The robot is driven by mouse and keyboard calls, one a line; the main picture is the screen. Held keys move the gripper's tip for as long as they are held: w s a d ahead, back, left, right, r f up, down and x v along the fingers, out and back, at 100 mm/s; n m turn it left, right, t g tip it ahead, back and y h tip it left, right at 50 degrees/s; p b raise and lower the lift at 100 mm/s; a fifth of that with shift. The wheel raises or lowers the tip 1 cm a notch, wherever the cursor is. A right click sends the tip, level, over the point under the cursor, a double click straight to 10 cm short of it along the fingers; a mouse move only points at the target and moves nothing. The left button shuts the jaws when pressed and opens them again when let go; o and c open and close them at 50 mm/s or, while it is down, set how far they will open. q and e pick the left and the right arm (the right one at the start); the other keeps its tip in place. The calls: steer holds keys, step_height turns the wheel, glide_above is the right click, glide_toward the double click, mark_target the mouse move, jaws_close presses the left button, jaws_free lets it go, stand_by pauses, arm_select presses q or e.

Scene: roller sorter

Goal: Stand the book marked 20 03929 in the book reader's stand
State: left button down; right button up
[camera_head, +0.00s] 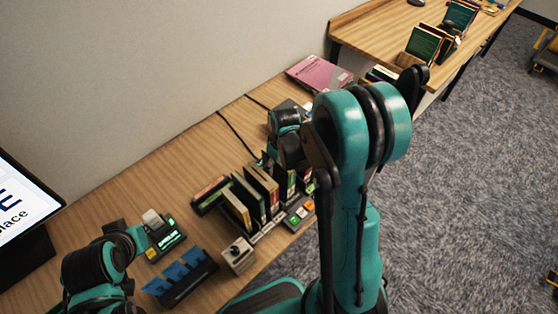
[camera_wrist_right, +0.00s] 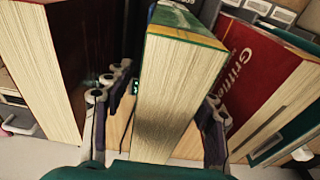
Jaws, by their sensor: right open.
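In the right wrist view, a green book (camera_wrist_right: 180,85) stands with its pale page edge facing me. My right gripper (camera_wrist_right: 158,125) is open, with one finger on each side of this book; I cannot tell whether either touches it. In the head view, several books (camera_head: 256,190) stand in a row on the table, and the right gripper, partly hidden by my arm, is at their far end. I cannot read the number 20 03929 on any book. My left arm (camera_head: 95,265) is at lower left; its finger state is unclear. I cannot surely identify the reader's stand.
A dark brown book (camera_wrist_right: 45,70) and a red book (camera_wrist_right: 265,75) stand close on either side. A blue-slotted holder (camera_head: 182,277), a small device with a green display (camera_head: 165,238) and a small box (camera_head: 238,254) are on the table. A pink book (camera_head: 320,73) lies farther back.

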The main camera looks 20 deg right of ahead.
steer(key=r, duration=0.4)
steer(key=s+r, duration=0.1)
steer(key=r, duration=0.6)
steer(key=shift+s+d+r, duration=0.2)
steer(key=shift+s+r, duration=0.05)
steer(key=shift+r, duration=0.05)
